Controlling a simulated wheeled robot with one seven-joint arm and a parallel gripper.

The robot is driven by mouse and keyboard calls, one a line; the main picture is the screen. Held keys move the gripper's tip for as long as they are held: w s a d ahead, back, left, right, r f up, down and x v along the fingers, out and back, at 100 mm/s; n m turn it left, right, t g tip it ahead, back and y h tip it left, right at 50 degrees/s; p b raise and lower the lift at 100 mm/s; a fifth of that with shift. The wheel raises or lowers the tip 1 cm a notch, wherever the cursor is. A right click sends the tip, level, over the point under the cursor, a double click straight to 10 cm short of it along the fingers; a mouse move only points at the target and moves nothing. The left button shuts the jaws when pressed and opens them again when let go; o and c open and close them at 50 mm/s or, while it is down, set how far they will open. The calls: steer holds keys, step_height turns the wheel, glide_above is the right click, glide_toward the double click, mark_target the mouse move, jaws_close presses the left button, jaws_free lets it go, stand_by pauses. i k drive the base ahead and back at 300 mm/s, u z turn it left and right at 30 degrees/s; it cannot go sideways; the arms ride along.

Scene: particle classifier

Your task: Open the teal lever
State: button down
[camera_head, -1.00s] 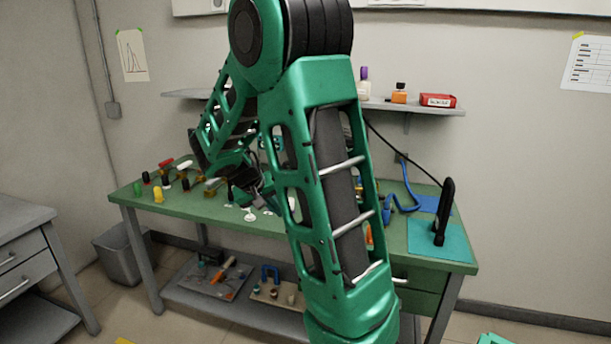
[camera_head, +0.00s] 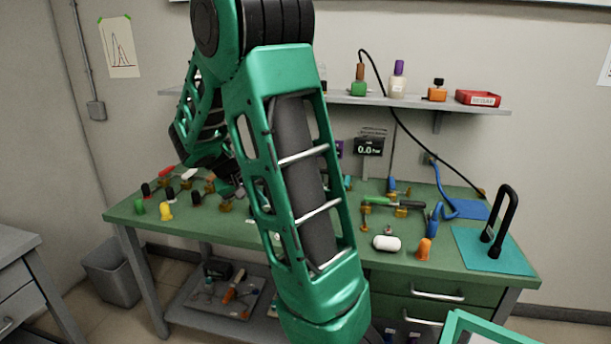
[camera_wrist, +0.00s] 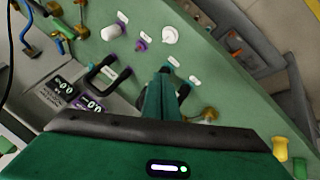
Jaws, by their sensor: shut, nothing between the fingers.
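A small teal piece (camera_head: 347,183) shows just right of my arm at the back of the green bench in the head view. It is mostly hidden, and I cannot tell whether it is the teal lever. No teal lever is clear in the wrist view. My gripper (camera_wrist: 166,76) is shut and empty in the wrist view, over the bench. A black U-shaped handle (camera_wrist: 106,78) lies to its left and a brass fitting (camera_wrist: 208,115) to its right. My arm hides the middle of the bench in the head view.
Several coloured valve handles stand on the bench's left, including a yellow one (camera_head: 166,210). A white knob (camera_head: 386,243), an orange knob (camera_head: 424,248) and a black handle on a teal mat (camera_head: 468,258) are at right. A shelf (camera_head: 470,104) hangs above.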

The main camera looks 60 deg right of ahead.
mark_target(346, 182)
steer(key=i, duration=1.15)
steer(key=z, duration=1.2)
